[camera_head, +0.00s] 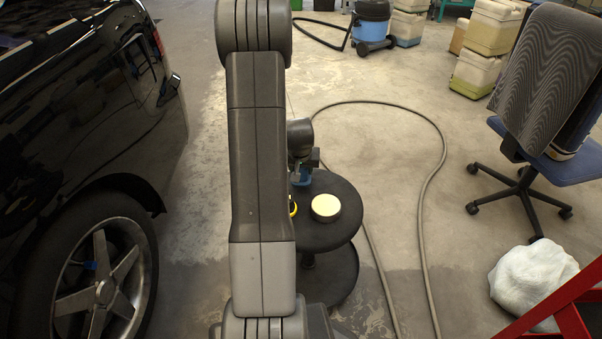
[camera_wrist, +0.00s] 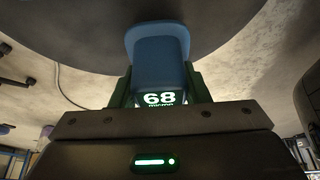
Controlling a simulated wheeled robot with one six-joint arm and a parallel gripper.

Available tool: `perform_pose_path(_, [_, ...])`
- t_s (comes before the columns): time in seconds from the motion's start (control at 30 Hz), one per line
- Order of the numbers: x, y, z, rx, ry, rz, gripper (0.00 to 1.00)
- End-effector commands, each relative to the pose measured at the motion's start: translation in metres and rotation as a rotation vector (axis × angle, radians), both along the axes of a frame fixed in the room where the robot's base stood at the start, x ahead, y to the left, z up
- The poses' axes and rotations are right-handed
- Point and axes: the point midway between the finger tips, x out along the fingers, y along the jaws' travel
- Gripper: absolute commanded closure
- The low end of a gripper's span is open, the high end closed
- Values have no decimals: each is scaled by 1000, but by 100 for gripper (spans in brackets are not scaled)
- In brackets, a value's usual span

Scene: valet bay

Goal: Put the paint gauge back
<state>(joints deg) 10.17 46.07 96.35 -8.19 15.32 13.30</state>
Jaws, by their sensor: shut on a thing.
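The paint gauge (camera_wrist: 158,50) is a blue handheld device, and its lit display in the wrist view reads 68 micron. My gripper (camera_wrist: 158,84) is shut on it, with one finger on each side. In the head view the gauge (camera_head: 302,179) shows as a small blue patch below my gripper (camera_head: 305,165), at the far edge of a round dark table (camera_head: 330,235). I cannot tell whether the gauge touches the tabletop. My arm hides the table's left part.
A round tin with a pale top (camera_head: 326,207) stands on the table, and a yellow item (camera_head: 293,208) beside it is partly hidden by my arm. A black car (camera_head: 85,110) stands left. A hose (camera_head: 432,180) lies on the floor; an office chair (camera_head: 545,170) stands right.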

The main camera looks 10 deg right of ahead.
Motion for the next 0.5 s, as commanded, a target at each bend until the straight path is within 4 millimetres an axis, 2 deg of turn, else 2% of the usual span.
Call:
perform_pose_path(0.07, [0,0,-11,0,2,1,87])
perform_pose_path(0.43, [0,0,-14,-1,-1,1,87])
perform_pose_path(0.47, [0,0,-13,0,0,1,52])
perform_pose_path(0.5, [0,0,-12,0,0,1,45])
